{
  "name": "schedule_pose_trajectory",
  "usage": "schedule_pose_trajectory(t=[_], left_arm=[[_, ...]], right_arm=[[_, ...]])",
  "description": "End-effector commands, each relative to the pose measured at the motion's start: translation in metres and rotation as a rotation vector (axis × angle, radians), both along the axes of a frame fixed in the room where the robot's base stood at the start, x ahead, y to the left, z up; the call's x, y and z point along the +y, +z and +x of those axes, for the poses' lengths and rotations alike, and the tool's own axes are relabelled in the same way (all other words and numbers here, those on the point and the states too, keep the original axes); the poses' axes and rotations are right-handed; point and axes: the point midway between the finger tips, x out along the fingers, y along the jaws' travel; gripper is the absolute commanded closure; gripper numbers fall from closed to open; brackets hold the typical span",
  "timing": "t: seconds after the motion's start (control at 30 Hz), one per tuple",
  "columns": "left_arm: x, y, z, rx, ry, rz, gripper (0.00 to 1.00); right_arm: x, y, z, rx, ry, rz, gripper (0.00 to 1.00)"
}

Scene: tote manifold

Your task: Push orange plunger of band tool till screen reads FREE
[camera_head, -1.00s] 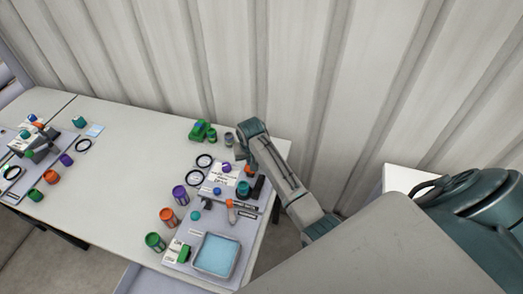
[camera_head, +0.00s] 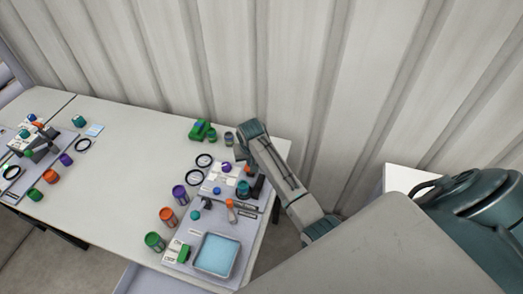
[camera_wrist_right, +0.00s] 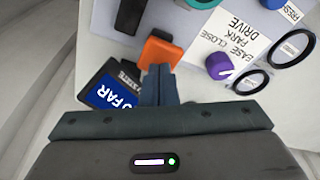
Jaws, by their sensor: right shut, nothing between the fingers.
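In the right wrist view, the orange plunger (camera_wrist_right: 160,50) is a blocky cap beside a black upright part (camera_wrist_right: 130,15). My right gripper (camera_wrist_right: 158,72) is shut and empty, its fingertips at the near edge of the orange plunger. They appear to touch it, but the exact contact is hard to see. The blue screen (camera_wrist_right: 112,98) lies left of my fingers. Its visible letters read "O FAR"; the start is cut off from view. In the head view, my right arm reaches over the tool board (camera_head: 208,222), and its fingertips are hidden. My left gripper is not in view.
A purple knob (camera_wrist_right: 218,66) with a white pointer sits by a printed label card (camera_wrist_right: 228,40). Black rings (camera_wrist_right: 252,82) lie to its right.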

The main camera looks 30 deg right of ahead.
Motion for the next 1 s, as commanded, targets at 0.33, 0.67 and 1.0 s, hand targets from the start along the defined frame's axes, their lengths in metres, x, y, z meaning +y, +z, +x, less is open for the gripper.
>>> schedule_pose_trajectory(t=[0.33,0.67,1.0], left_arm=[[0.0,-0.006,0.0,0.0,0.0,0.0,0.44],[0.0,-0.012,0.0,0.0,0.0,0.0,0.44],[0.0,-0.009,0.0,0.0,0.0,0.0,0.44]], right_arm=[[0.0,-0.016,-0.001,0.002,0.0,0.001,1.0],[0.0,-0.029,-0.001,0.002,0.0,0.001,1.0],[0.0,-0.026,-0.001,0.002,0.0,0.001,1.0]])
